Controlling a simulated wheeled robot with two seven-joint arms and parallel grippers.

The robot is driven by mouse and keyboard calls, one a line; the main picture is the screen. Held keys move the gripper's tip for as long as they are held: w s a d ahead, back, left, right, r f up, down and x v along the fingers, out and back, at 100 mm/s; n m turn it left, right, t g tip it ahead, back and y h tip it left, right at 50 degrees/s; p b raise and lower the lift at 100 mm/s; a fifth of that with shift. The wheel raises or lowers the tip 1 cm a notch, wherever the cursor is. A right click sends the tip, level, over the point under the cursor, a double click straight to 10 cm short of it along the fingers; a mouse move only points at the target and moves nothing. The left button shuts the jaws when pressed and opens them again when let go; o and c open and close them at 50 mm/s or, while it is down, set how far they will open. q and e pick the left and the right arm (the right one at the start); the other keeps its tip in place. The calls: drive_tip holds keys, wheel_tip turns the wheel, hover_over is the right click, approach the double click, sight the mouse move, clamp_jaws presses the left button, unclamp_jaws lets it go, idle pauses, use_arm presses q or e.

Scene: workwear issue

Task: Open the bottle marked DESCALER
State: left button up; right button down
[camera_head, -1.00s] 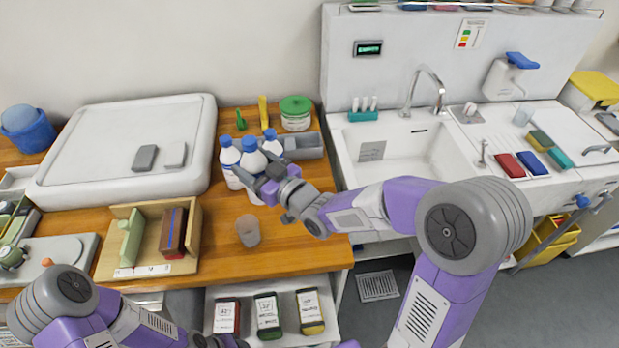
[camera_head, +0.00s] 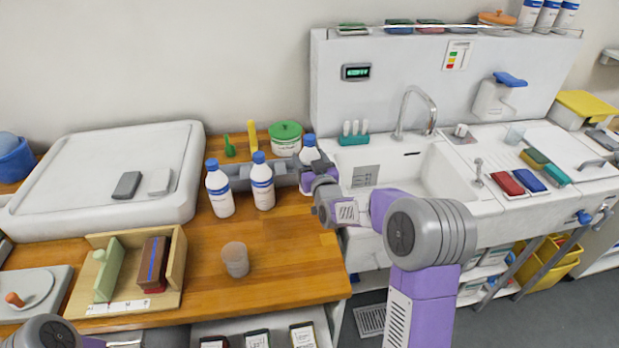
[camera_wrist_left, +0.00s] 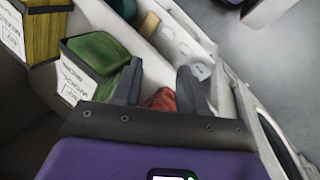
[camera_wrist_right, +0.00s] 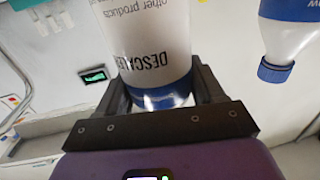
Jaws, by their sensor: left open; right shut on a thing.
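The bottle marked DESCALER (camera_wrist_right: 150,45) is white with a blue cap; its label reads upside down in the right wrist view. My right gripper (camera_wrist_right: 155,95) is shut on it, with a finger on each side near the blue end. My left gripper (camera_wrist_left: 160,88) is open, seen in the left wrist view above packs.
A grey tray (camera_head: 240,178) and a green-lidded tub (camera_head: 285,137) are behind the bottles. A cup (camera_head: 235,260) stands in front on the wooden counter (camera_head: 285,265). A sink (camera_head: 425,180) lies to the right. A green pack (camera_wrist_left: 97,50) is close to my left gripper.

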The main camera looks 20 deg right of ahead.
drive_tip(key=shift+f+b, duration=0.35)
drive_tip(key=shift+f, duration=1.6)
drive_tip(key=shift+f, duration=0.2)
drive_tip(key=shift+c, duration=0.7)
unclamp_jaws()
drive_tip(key=shift+r, duration=0.2)
drive_tip(key=s+a, duration=0.1)
drive_tip(key=s, duration=1.1)
drive_tip(key=shift+a, duration=0.25)
